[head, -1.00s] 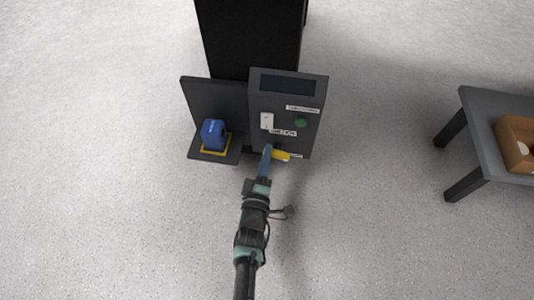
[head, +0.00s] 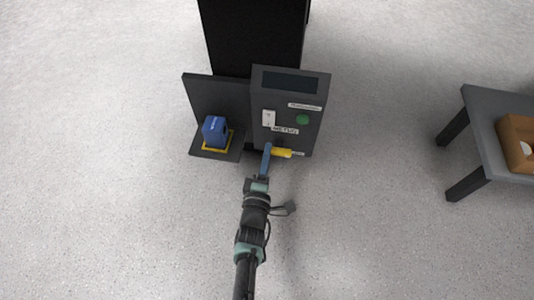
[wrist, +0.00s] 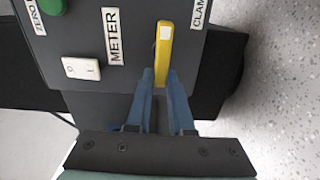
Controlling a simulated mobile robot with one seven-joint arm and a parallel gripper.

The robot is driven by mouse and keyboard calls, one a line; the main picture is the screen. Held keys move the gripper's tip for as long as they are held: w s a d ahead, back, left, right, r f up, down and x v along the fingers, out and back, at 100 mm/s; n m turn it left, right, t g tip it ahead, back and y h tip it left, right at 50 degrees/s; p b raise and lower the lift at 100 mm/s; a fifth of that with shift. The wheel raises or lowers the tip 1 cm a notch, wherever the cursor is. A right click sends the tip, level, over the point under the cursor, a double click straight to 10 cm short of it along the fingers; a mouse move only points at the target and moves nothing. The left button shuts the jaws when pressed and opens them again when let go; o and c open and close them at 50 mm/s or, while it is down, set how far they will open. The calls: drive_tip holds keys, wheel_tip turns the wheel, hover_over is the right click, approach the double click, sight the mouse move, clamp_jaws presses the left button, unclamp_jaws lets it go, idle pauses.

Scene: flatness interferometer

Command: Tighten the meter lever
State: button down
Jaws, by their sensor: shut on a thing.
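The yellow lever (head: 282,153) is on the lower front of the dark instrument box (head: 290,104). In the head view it points right, nearly level. My gripper (head: 267,149) reaches the box from below, at the lever's left end. In the wrist view the blue fingers (wrist: 161,78) are shut on the near end of the yellow lever (wrist: 164,45). The METER label (wrist: 114,37) is left of the lever there, and a partly cut-off label starting "CLAM" (wrist: 199,14) is right of it. The lever's pivot is not clearly seen.
The box also carries a white switch (wrist: 80,68), a green button (head: 302,119) and a dark display (head: 290,81). A blue block (head: 215,131) stands on a yellow-edged pad left of the box. A grey table (head: 484,104) with a brown box (head: 517,140) stands right. Open floor lies between.

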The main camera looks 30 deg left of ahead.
drive_tip(key=c, duration=0.8)
unclamp_jaws()
drive_tip(key=shift+s, duration=0.1)
drive_tip(key=p+v, duration=0.6)
drive_tip(key=v, duration=0.6)
drive_tip(key=shift+s, duration=0.4)
drive_tip(key=shift+d, duration=0.15)
